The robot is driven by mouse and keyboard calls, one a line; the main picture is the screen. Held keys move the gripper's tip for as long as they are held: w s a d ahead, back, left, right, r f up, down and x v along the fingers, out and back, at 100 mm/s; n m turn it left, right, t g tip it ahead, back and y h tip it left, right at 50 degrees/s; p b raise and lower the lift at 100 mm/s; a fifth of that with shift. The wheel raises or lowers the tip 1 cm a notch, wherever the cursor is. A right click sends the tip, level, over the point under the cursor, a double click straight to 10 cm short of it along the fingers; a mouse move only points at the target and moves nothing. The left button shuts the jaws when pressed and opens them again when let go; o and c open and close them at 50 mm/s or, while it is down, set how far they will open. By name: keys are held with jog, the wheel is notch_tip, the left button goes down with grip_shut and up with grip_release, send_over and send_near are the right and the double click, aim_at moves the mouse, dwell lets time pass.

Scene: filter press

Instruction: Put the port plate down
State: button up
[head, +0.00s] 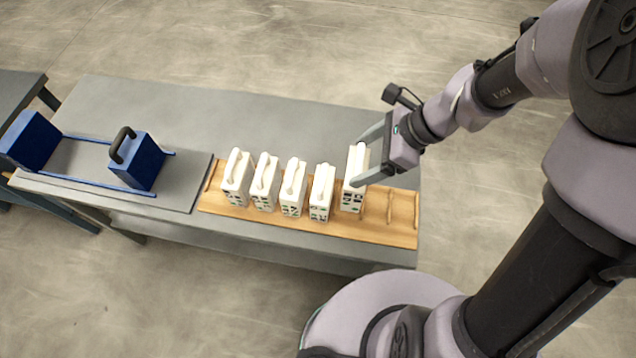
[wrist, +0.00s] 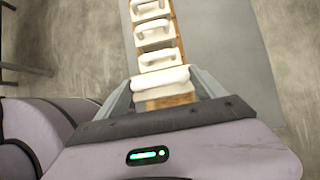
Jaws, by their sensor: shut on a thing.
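My gripper (head: 362,156) is shut on a white port plate (head: 354,187) at the right end of a row of similar plates. Its front face has small dark and coloured ports. The plate is about upright over the wooden rack (head: 402,228) and sits a little higher in the picture than its neighbours. I cannot tell whether its bottom touches the rack. In the wrist view, my gripper's fingers (wrist: 162,88) lie on both sides of the white plate top (wrist: 160,78), with bare wood (wrist: 168,102) showing below it.
Several white plates with handles (head: 292,187) stand left of the held one; bare rack with slots lies to its right. A blue press with a black-handled block (head: 137,160) is at the left of the grey table (head: 260,120). The table behind the rack is clear.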

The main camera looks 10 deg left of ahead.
notch_tip(320, 180, down, 10)
jog(key=b, duration=0.4)
jog(key=shift+s+r, duration=0.15)
jog(key=shift+r, duration=0.05)
jog(key=shift+f, duration=0.2)
jog(key=o, duration=2)
jog(key=shift+o, duration=0.2)
jog(key=shift+r, duration=0.15)
